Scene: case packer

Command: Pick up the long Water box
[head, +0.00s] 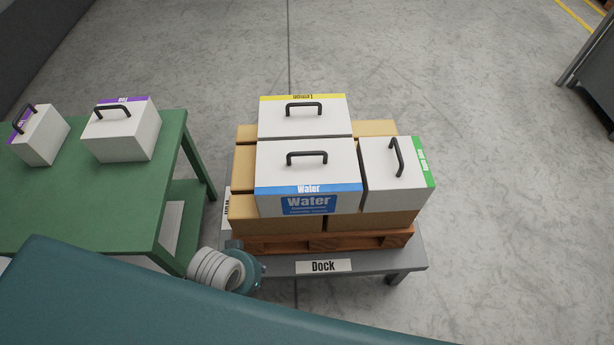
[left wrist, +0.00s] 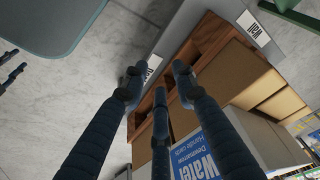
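The long Water box (head: 308,177) is white with a blue band, a blue Water label on its front and a black handle (head: 307,157) on top. It sits at the front of the stack on the dock. In the left wrist view its blue label (left wrist: 205,150) shows at the bottom, partly behind a finger. My left gripper (left wrist: 157,82) has dark fingers with their tips apart and nothing between them. They are in front of the stack, near the pallet in that picture. The head view does not show the left fingers.
A yellow-banded white box (head: 303,119) stands directly behind the Water box and a green-banded one (head: 392,186) at its right. Brown cartons (head: 270,217) and a wooden pallet (head: 375,240) lie below, on the grey dock table (head: 400,260). A green table (head: 70,205) with two purple-banded boxes is at left.

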